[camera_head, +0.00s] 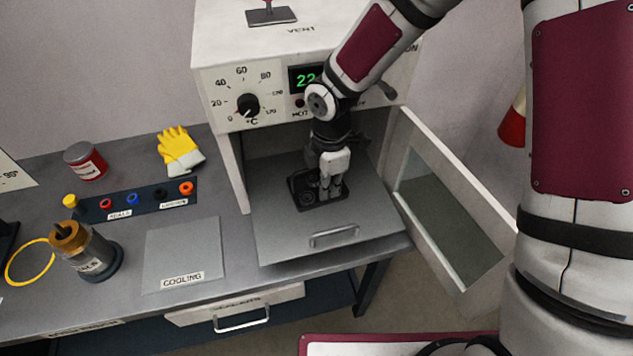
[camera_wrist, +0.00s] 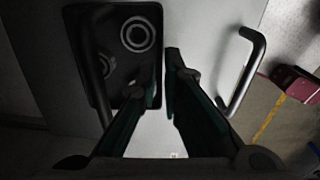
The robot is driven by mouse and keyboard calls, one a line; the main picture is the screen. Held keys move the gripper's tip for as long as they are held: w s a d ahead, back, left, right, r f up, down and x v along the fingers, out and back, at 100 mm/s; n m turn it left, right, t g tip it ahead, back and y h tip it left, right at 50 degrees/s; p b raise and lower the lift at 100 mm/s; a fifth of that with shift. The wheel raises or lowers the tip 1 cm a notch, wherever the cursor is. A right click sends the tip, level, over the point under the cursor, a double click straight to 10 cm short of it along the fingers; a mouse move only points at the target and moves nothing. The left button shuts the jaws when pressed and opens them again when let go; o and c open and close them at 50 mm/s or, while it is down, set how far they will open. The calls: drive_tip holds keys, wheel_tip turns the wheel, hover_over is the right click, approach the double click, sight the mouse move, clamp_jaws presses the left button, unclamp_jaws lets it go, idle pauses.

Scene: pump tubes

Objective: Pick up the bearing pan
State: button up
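The bearing pan (camera_head: 301,196) is a small black tray with round rings in it. It lies on the pulled-out grey oven shelf and looks flat on it. My gripper (camera_head: 332,197) points down at the pan's right part, hiding some of it. In the wrist view, the pan (camera_wrist: 112,78) fills the upper left, with a ringed bearing (camera_wrist: 138,34) inside. My fingers (camera_wrist: 164,75) are close together at the pan's right edge, one on the pan's side and one just outside it. A narrow strip shows between them. Whether they grip the rim is unclear.
The oven door (camera_head: 455,205) stands open at the right. The shelf (camera_head: 280,235) has a front handle (camera_head: 334,236). A clear cooling plate (camera_head: 183,253) lies left of the shelf. A jar (camera_head: 87,255), seal rack (camera_head: 150,202) and yellow gloves (camera_head: 178,148) stand farther left.

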wheel_tip(320, 180, down, 3)
drive_tip(key=shift+f, duration=0.2)
clamp_jaws()
drive_tip(key=shift+r, duration=0.1)
